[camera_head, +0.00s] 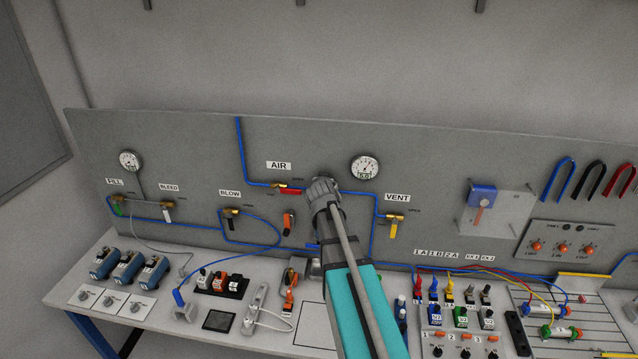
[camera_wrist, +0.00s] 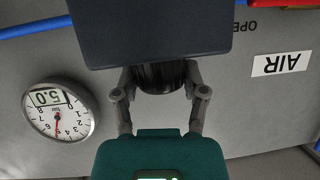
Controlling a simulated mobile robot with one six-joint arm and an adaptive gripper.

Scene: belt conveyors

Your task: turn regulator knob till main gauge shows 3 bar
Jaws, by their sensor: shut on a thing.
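My gripper (camera_head: 325,192) reaches up to the panel, and its body hides the regulator and knob in the head view. In the wrist view, which is upside down, my gripper (camera_wrist: 161,92) has its two fingers closed around the sides of the black ribbed knob (camera_wrist: 162,77). The knob sits on a dark regulator block (camera_wrist: 145,30). The round white main gauge (camera_head: 365,167) is right of my gripper in the head view. It also shows in the wrist view (camera_wrist: 60,112).
The AIR label (camera_head: 279,165) and red-handled valve (camera_head: 290,188) are left of my gripper. The VENT valve (camera_head: 394,220) with a yellow handle is lower right. Blue tubes run along the panel. The bench below holds several switches, connectors and cables.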

